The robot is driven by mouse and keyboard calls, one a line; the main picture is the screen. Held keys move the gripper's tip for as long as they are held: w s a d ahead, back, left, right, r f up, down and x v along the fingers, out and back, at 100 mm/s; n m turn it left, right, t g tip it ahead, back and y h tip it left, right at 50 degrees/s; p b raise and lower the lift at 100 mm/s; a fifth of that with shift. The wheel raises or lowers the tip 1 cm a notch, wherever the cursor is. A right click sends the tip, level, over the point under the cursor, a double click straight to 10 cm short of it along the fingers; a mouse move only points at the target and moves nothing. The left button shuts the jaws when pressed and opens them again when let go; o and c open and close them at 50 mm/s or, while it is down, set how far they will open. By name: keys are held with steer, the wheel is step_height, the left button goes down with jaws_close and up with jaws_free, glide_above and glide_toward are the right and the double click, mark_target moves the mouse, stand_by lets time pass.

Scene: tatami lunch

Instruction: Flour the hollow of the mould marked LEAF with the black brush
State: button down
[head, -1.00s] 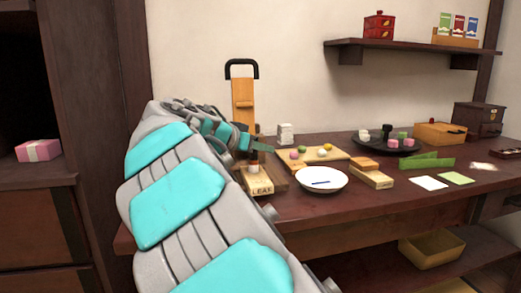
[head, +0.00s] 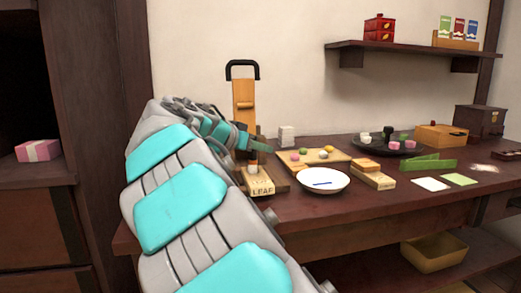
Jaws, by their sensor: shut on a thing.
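The mould marked LEAF (head: 261,190) is a pale wooden block at the left part of the dark table, its lettered end facing me. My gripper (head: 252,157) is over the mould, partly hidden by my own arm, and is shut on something. A small dark and pale piece, seemingly the black brush (head: 252,167), shows below the fingers at the top of the mould. I cannot tell whether it touches the hollow, which is too small and covered to see.
A white bowl (head: 322,191) with a dark blue stick stands right of the mould. Behind it is a board (head: 338,157) with coloured balls. Another wooden mould (head: 374,180), a black tray (head: 364,149) and green pieces lie farther right. An orange upright stand (head: 243,92) rises behind my gripper.

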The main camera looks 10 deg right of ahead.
steer(key=shift+w+d, duration=0.15)
steer(key=shift+d, duration=0.05)
steer(key=shift+s+b, duration=0.4)
steer(key=shift+b, duration=0.25)
steer(key=shift+w, duration=0.2)
stand_by(0.4)
step_height(320, 180, up, 8)
steer(key=p, duration=0.3)
steer(key=shift+p, duration=0.35)
stand_by(0.4)
